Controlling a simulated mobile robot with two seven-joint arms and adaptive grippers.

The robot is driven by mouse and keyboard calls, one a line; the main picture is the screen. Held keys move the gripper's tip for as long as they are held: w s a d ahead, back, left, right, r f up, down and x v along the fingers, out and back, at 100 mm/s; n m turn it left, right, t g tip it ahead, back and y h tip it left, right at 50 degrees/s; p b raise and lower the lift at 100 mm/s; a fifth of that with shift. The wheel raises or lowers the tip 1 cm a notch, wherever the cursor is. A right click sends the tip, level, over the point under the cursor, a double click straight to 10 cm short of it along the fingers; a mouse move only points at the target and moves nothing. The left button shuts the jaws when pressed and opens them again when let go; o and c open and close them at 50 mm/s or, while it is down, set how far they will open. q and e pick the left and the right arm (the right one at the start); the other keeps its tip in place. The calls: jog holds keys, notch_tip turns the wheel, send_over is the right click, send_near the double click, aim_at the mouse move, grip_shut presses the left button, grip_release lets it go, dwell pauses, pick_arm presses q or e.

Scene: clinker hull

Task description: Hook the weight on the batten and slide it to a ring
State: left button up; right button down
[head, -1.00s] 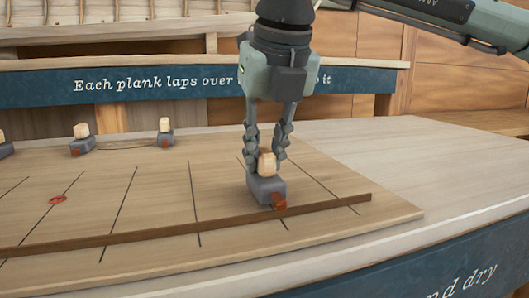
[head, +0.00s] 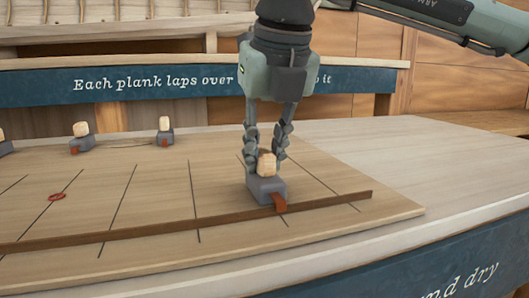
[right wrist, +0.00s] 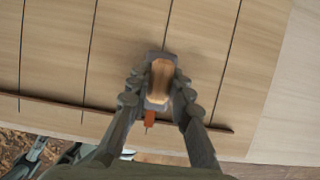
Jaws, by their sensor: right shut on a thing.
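The weight (head: 265,187) is a grey block with a pale wooden knob and an orange-brown hook (head: 279,203). It stands on the board just behind the batten, its hook reaching over the batten. The batten (head: 140,231) is a long thin brown strip along the board's front. My right gripper (head: 266,158) is shut on the weight's knob from above; the right wrist view shows the knob (right wrist: 160,80) between the fingers. A red ring (head: 57,197) is marked on a black line at the left of the board. My left gripper is not in view.
Other weights (head: 165,131) with knobs stand along the back left of the board, with a thin cord near them. The board (head: 350,222) has several black lines across it. The pale tabletop (head: 440,150) at the right is clear.

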jog(key=shift+w+a+r+p, duration=0.1)
jog(key=shift+w+a+p, duration=0.35)
jog(key=shift+w, duration=0.75)
jog(key=shift+w+a+f+p, duration=0.1)
jog(key=shift+w+a+p, duration=0.35)
jog(key=shift+w, duration=0.8)
jog(key=shift+w+a+r+p, duration=0.1)
jog(key=shift+w+a+p, duration=0.3)
jog(key=shift+w, duration=0.8)
jog(key=shift+d, duration=0.1)
jog(key=shift+b, duration=0.4)
jog(key=c, duration=1.4)
grip_release()
jog(key=shift+o, duration=0.5)
jog(key=shift+f, duration=0.3)
jog(key=v, duration=1.2)
jog(key=shift+r, duration=0.15)
